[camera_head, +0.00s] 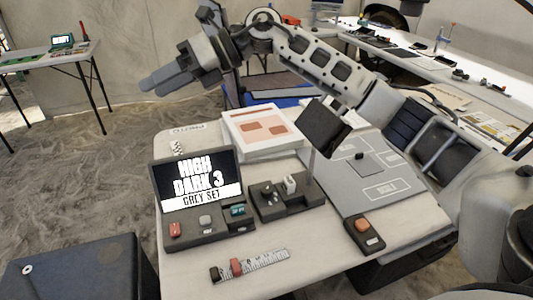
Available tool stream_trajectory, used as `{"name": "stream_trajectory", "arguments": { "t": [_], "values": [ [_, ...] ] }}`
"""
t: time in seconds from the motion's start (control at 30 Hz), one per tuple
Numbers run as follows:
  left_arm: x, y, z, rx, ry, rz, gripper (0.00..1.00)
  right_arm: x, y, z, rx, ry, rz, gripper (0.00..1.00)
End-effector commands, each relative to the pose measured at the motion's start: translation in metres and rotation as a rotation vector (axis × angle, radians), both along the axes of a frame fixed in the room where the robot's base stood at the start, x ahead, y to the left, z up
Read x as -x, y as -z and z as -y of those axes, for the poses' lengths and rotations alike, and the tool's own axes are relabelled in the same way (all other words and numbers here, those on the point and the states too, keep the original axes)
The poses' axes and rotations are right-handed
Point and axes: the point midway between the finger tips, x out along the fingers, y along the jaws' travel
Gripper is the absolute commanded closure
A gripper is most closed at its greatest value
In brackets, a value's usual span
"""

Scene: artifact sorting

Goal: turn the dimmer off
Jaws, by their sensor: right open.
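No part is labelled clearly as the dimmer. A white strip with tick marks (266,259) lies near the table's front, with a red block (237,267) and a dark block at its left end. A small dark box with an orange-red knob (362,225) sits at the right. A dark console (210,233) has a red button, a grey button and a teal piece. Its screen (197,180) reads "HIGH DARK 3 GREY SET". My right gripper (150,87) is open and empty, up beyond the table's far left, apart from these things. My left gripper does not show.
A dark tray (307,199) holds small pieces beside a post with a black panel (325,126). A dark box (80,270) stands front left. The table's front middle is mostly bare.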

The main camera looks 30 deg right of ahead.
Motion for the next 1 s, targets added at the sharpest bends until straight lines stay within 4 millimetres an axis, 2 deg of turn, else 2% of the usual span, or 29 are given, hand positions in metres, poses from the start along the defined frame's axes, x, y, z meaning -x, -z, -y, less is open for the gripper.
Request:
{"name": "stream_trajectory", "arguments": {
  "t": [0.03, 0.1, 0.2, 0.3, 0.4, 0.5, 0.67, 1.0],
  "values": [
    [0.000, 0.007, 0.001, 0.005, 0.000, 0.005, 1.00, 0.008, 0.034, 0.014, 0.170, -0.032, -0.029, 0.53],
    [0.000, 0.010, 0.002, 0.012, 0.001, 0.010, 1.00, 0.019, 0.069, 0.041, 0.405, -0.054, -0.088, 0.53],
    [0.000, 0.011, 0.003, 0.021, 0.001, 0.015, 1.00, 0.032, 0.103, 0.087, 0.698, -0.044, -0.191, 0.53],
    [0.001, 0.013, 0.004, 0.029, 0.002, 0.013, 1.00, 0.044, 0.117, 0.128, 0.915, -0.006, -0.288, 0.53],
    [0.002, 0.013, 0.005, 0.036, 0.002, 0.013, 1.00, 0.053, 0.121, 0.155, 1.048, 0.030, -0.361, 0.53],
    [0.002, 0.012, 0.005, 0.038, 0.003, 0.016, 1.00, 0.058, 0.122, 0.167, 1.109, 0.051, -0.398, 0.53],
    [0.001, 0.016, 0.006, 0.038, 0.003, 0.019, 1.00, 0.060, 0.137, 0.169, 1.121, 0.051, -0.408, 0.53],
    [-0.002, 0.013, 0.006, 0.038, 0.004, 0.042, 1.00, 0.060, 0.206, 0.170, 1.120, 0.050, -0.409, 0.53]
  ]
}}
